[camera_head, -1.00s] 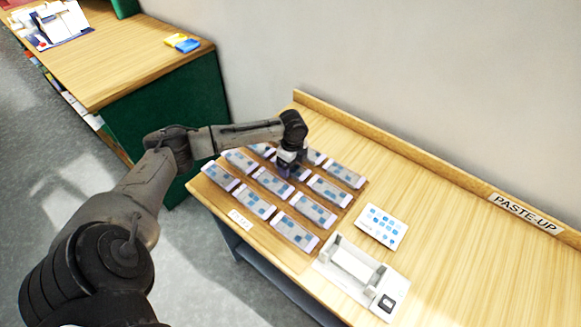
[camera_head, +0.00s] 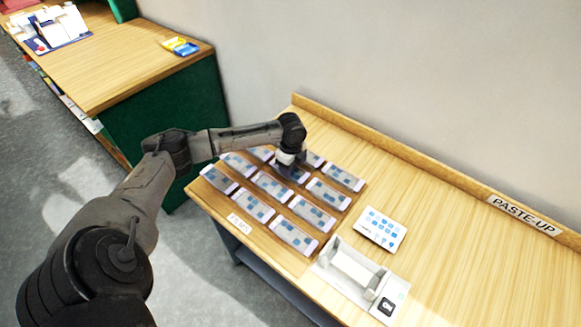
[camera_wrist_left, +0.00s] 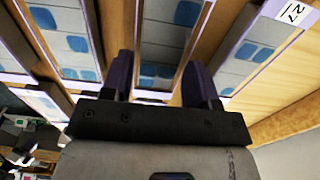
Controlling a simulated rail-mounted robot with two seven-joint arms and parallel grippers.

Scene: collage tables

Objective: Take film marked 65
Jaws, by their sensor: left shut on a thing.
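Several films, grey translucent strips with blue patches and pale purple edges, lie in rows on the near-left part of the table; one is the front film (camera_head: 292,236). No mark reading 65 is legible. My left gripper (camera_head: 289,170) is down among the back rows. My right gripper is not seen.
A white tray-like device (camera_head: 352,268) and a white card with blue squares (camera_head: 380,228) stand right of the films. The table (camera_head: 450,235) is clear towards the PASTE-UP sign (camera_head: 525,214). Another table (camera_head: 125,65) stands at the back left.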

